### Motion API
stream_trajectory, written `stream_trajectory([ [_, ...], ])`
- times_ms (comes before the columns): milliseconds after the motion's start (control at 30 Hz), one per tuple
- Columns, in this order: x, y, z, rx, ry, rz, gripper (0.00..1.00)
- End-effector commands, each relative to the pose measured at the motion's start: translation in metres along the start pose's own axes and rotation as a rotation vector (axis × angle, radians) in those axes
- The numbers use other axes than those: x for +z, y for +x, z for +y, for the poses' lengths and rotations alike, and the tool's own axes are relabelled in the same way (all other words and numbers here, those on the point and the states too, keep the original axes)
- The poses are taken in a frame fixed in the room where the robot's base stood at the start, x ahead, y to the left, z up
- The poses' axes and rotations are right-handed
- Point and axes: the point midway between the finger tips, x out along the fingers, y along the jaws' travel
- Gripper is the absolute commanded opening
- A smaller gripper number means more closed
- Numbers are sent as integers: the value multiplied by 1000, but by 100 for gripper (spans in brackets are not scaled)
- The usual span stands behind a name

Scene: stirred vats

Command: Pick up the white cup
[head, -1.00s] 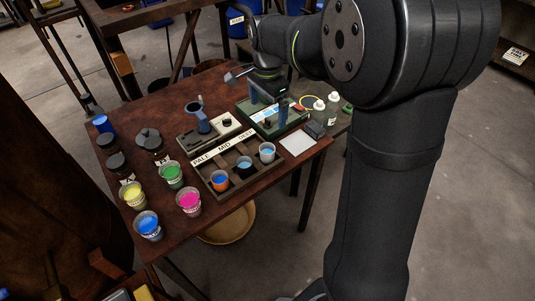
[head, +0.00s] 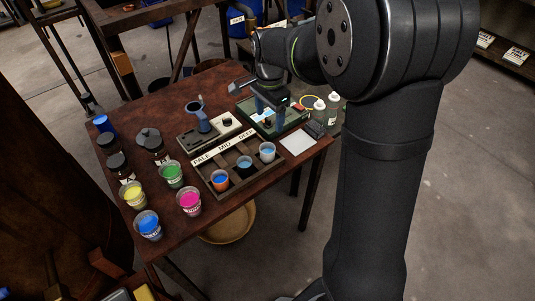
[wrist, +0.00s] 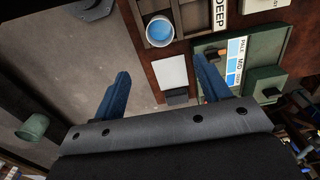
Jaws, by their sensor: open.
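A pale, whitish cup (head: 267,152) with light blue liquid stands upright in the right end compartment of the dark tray (head: 213,193), at the DEEP end. It also shows in the wrist view (wrist: 160,31), near the top. My gripper (head: 268,116) is over the green box behind and beside the tray. In the wrist view its two blue fingers (wrist: 162,66) are wide apart with nothing between them, and the cup is beyond their tips.
Cups of yellow (head: 132,194), green (head: 172,175), pink (head: 189,202) and blue (head: 148,225) paint stand left of the tray. A white card (head: 298,141) lies at the table's right edge. The green box (head: 290,120) and white bottles (head: 319,105) are behind it.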

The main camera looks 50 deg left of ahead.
Motion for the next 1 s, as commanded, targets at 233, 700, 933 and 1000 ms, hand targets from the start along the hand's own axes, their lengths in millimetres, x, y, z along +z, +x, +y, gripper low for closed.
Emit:
stream_trajectory([
  [233, 1, 57, 1, 5, 0, -2, 69],
  [700, 4, 108, 0, 3, -1, -1, 69],
  [933, 6, 138, -1, 1, 0, 0, 69],
  [1000, 6, 140, -1, 0, 0, 0, 69],
])
